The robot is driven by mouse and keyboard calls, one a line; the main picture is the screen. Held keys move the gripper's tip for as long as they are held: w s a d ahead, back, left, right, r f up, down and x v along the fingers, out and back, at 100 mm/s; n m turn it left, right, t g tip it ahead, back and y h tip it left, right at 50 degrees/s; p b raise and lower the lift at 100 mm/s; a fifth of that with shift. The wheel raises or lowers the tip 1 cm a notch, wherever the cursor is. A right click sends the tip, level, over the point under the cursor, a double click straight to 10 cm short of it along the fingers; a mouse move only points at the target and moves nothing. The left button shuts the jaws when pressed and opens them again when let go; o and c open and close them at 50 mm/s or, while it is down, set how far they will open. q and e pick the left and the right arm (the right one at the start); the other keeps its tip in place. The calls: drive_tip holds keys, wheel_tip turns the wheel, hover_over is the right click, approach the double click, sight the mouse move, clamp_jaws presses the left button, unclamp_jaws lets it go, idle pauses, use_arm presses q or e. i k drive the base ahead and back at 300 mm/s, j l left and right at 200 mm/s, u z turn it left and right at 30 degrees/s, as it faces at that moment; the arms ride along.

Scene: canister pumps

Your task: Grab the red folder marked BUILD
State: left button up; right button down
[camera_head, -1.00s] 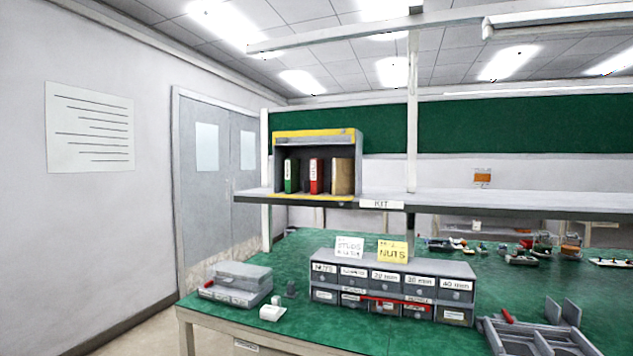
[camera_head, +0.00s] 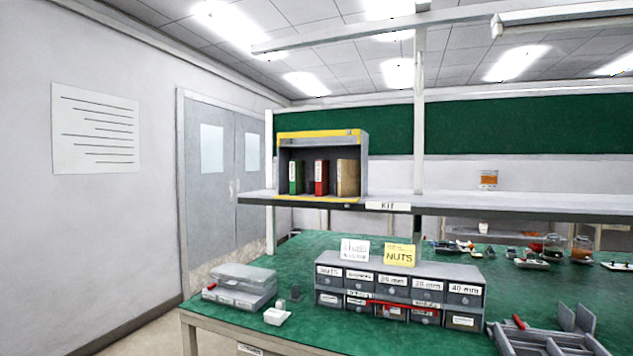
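A red folder (camera_head: 321,178) stands upright in a grey open-fronted box (camera_head: 362,165) with yellow edging, on the raised shelf. A green folder (camera_head: 296,177) stands to its left and a tan folder (camera_head: 347,177) to its right, with small gaps between. The red folder's spine has a pale label, too small to read. Neither of my grippers shows in the head view.
The shelf (camera_head: 480,208) runs above a green workbench (camera_head: 310,265). A post (camera_head: 419,120) rises right of the box.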

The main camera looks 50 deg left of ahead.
sight(322, 167)
drive_tip(key=i+j+u, duration=0.8)
drive_tip(key=j+u, duration=0.15)
drive_tip(key=i+j+u, duration=0.45)
drive_tip(key=l+z, duration=0.1)
drive_tip(key=z, duration=0.35)
